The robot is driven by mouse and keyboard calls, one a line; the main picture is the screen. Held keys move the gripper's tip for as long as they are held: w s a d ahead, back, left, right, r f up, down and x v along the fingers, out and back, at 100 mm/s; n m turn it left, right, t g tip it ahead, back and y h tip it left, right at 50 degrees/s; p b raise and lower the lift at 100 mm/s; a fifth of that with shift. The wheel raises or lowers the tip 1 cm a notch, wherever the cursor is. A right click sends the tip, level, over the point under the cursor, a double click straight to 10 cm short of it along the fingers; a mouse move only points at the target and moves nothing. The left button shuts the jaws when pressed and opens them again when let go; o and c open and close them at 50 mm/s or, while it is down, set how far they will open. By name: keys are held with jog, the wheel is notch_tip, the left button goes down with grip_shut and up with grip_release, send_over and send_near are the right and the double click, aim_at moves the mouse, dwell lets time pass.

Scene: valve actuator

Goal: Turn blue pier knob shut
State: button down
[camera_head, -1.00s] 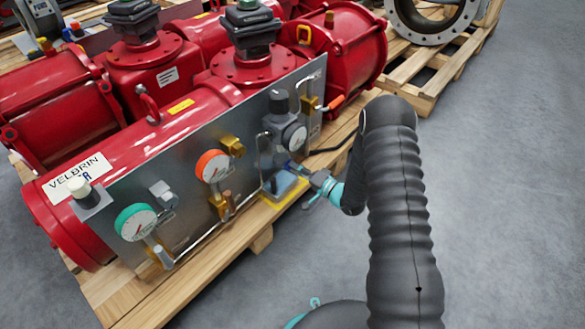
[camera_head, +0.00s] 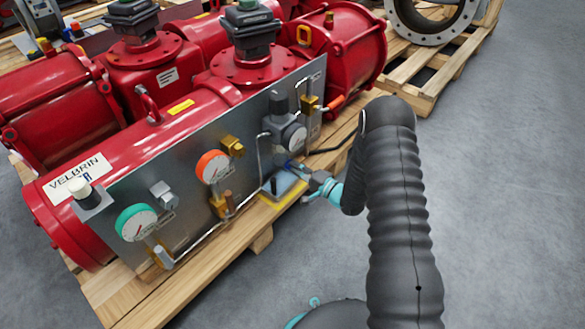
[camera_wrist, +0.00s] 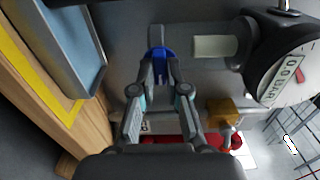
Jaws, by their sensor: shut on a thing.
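The blue knob (camera_wrist: 158,66) sits on a grey fitting against the metal panel in the wrist view, straight ahead of my gripper. My gripper (camera_wrist: 160,82) has its two fingers closed around the knob's sides, with the front part of the knob between the fingertips. In the head view my gripper (camera_head: 301,167) reaches in from the right, low on the panel (camera_head: 115,190), below a dark-rimmed gauge. The knob is small there and largely hidden by the fingers.
The dark-rimmed gauge (camera_wrist: 282,68) and a pale cylinder (camera_wrist: 214,46) are close right of the fingers in the wrist view. A blue-grey tray (camera_wrist: 85,60) lies close on the left. Red actuators (camera_head: 250,65) stand on a wooden pallet (camera_head: 120,295). The floor at right is clear.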

jog(key=shift+w+d, duration=0.1)
jog(key=shift+d, duration=0.05)
jog(key=c, duration=1.2)
grip_release()
jog(key=shift+d, duration=0.1)
jog(key=v, duration=1.1)
jog(key=shift+s+d, duration=0.15)
jog(key=shift+s, duration=0.25)
